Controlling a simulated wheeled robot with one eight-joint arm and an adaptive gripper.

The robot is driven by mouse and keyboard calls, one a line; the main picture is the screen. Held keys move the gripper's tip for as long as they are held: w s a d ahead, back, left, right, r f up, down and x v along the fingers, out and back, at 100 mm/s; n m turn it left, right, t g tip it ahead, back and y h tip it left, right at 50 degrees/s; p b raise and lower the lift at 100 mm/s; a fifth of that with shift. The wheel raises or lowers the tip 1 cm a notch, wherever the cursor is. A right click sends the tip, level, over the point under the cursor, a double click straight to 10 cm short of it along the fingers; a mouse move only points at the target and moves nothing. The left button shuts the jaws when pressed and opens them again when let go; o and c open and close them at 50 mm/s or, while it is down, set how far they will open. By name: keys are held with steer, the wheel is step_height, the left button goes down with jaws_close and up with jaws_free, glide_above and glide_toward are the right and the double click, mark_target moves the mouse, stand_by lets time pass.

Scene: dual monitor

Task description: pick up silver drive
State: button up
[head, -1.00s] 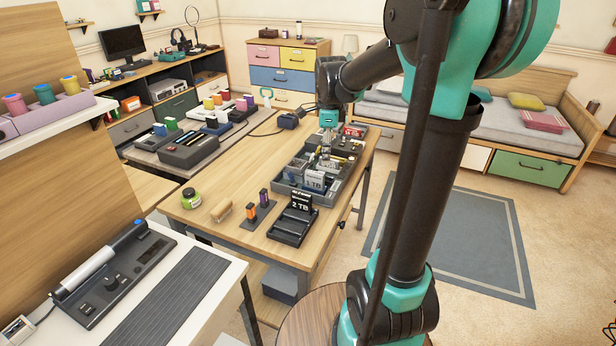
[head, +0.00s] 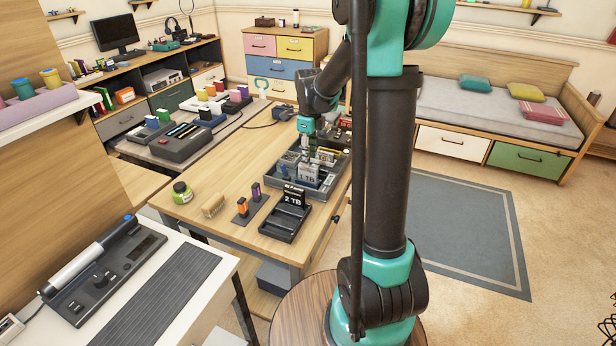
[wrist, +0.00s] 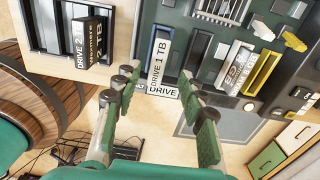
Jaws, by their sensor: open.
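The silver drive (wrist: 159,55), marked "DRIVE 1 TB", stands in a slot of the dark tray in the wrist view. It also shows among the tray's contents in the head view (head: 308,173). My gripper (wrist: 156,86) is open and empty, its fingertips on either side of the drive's near end in the picture. I cannot tell whether they touch it. In the head view my gripper (head: 304,146) is above the tray's far part. A label reading "DRIVE" lies just below the drive in the wrist view.
A black 2 TB drive (head: 294,196) stands in a separate black rack (head: 283,226) at the table's near end. More upright items, one yellow (wrist: 262,73), stand right of the silver drive. Bare tabletop lies left of the tray.

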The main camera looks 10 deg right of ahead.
mark_target(308, 171)
steer(key=shift+a+f, duration=0.2)
steer(key=shift+f, duration=3.15)
steer(key=shift+c, duration=0.2)
jaws_close()
